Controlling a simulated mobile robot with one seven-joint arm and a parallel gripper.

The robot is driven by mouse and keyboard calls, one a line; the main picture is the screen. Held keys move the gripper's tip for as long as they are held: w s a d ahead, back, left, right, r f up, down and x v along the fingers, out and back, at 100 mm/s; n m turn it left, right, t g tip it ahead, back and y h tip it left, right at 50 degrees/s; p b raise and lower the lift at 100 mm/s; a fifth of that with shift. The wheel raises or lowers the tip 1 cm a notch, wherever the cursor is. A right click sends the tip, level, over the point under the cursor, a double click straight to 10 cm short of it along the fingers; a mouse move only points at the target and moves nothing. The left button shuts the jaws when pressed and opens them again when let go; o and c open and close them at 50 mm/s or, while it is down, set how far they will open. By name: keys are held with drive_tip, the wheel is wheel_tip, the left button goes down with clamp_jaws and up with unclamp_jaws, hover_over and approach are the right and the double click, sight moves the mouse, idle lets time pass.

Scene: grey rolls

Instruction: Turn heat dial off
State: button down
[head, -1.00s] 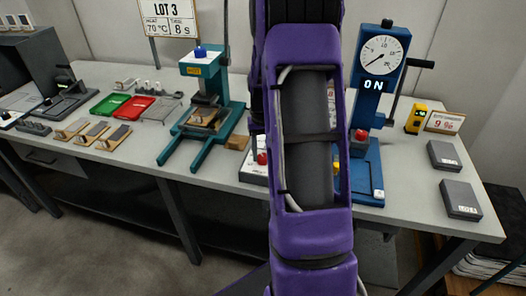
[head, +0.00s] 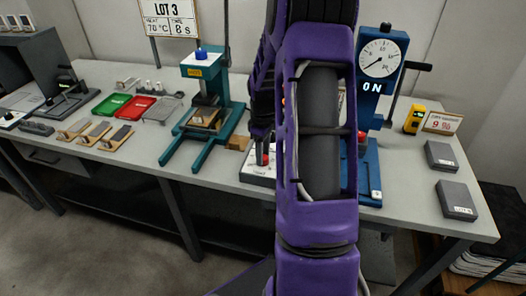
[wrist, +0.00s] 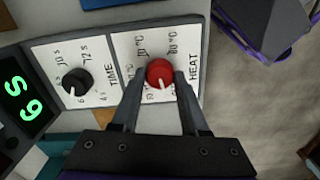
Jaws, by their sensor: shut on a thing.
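The red heat dial (wrist: 159,73) sits on a white panel marked HEAT in the wrist view. Its white pointer mark faces the bottom of that picture; the small labels near it are partly covered, so I cannot tell which setting it meets. My gripper (wrist: 160,78) is shut on the dial, one finger on each side of it. In the head view my gripper (head: 262,146) is at the control box (head: 257,173), which my arm partly hides.
A black time dial (wrist: 76,80) and a green-lit display (wrist: 19,100) are beside the heat panel.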

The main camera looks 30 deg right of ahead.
drive_tip(key=shift+n+p, duration=0.65)
drive_tip(key=shift+n, duration=1.35)
drive_tip(key=shift+c, duration=2)
unclamp_jaws()
drive_tip(key=shift+r, duration=0.1)
wheel_tip(320, 180, up, 17)
drive_tip(key=p, duration=0.1)
drive_tip(key=shift+r, duration=0.15)
drive_tip(key=shift+w, duration=0.1)
